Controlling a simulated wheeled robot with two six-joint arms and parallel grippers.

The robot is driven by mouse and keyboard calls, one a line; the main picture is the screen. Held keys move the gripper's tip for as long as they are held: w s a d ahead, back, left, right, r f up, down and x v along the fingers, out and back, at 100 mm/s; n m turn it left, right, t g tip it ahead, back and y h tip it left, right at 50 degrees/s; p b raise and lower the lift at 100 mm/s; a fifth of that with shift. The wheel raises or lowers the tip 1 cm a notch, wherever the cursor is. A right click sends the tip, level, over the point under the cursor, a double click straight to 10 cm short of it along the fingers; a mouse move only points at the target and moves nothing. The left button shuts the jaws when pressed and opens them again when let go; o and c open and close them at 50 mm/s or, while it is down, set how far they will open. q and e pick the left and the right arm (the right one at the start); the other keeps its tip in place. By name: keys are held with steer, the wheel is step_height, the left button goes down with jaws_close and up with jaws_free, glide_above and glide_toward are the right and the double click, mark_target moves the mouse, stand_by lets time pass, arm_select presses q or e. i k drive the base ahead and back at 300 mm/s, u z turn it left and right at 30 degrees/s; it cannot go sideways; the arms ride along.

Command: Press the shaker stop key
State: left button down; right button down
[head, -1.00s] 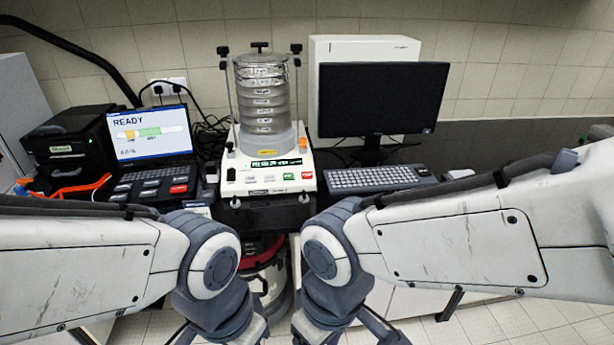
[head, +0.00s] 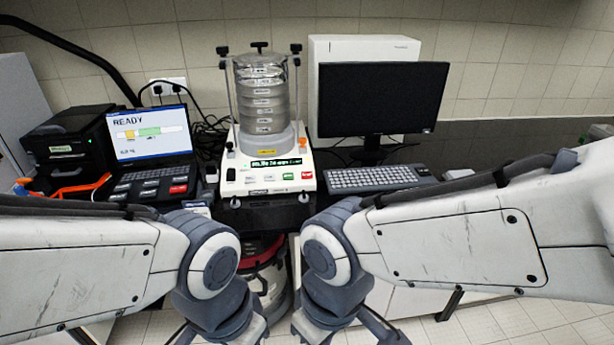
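Below the display are pale keys, a green key (head: 289,177) and, at the right end, a red key (head: 307,175) that looks like the stop key. Nothing touches the keys. My two arms come in low from the left and right, in front of the bench. Both bend down at the wrists, and their fingertips are outside the frame.
A laptop (head: 150,135) reading READY stands left of the shaker, by a black box device (head: 70,145) and a panel with red keys (head: 178,189). A monitor (head: 382,98) and keyboard (head: 375,178) stand at right. The space just before the shaker panel is clear.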

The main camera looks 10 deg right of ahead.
mark_target(306, 175)
steer(key=u, duration=0.05)
steer(key=k, duration=0.65)
steer(key=z, duration=0.5)
steer(key=i, duration=1.6)
steer(key=u, duration=0.45)
